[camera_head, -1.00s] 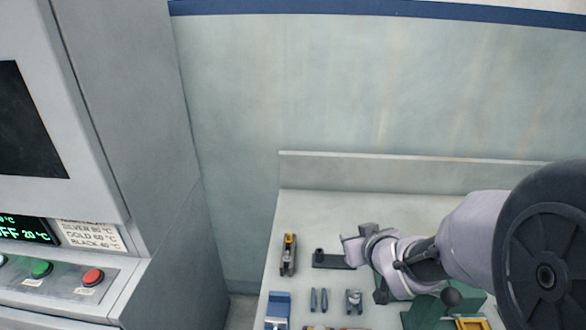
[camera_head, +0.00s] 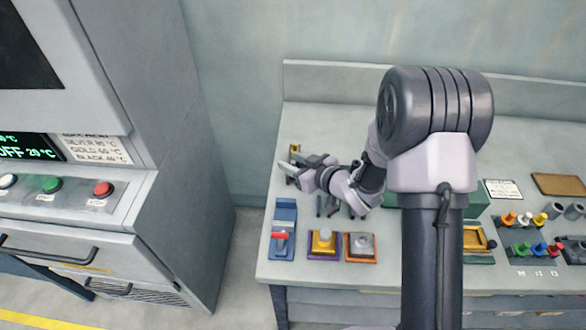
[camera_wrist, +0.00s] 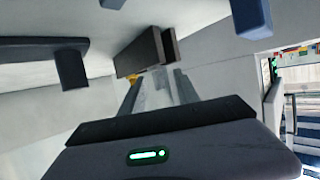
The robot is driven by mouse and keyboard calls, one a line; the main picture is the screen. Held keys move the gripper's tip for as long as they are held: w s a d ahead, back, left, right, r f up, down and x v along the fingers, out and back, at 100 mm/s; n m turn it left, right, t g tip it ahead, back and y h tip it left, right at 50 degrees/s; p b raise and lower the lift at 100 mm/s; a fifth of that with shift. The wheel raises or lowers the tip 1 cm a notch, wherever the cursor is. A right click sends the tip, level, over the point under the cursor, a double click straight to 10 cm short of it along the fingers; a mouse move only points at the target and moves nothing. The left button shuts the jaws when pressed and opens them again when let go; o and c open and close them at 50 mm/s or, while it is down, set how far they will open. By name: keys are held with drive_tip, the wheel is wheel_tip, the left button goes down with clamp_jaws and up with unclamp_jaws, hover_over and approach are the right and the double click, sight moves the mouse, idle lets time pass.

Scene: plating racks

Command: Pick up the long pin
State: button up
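My gripper (camera_head: 287,167) hangs over the left back part of the table, with its fingers spread and nothing visible between them. It also shows in the wrist view (camera_wrist: 158,92), fingers apart. A dark upright piece with a bit of yellow (camera_head: 294,149) is partly hidden behind my gripper in the head view. In the wrist view a dark block (camera_wrist: 140,55) with yellow at its foot lies just beyond the fingertips. I cannot tell for sure which thing is the long pin; the gripper and arm hide part of this area.
In front stand a blue holder (camera_head: 284,215) with a red part, a yellow piece on a purple base (camera_head: 324,256) and a grey piece on an orange base (camera_head: 361,258). Coloured pegs (camera_head: 525,219) stand at the right. A wall closes the back; a cabinet (camera_head: 150,150) stands left.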

clamp_jaws()
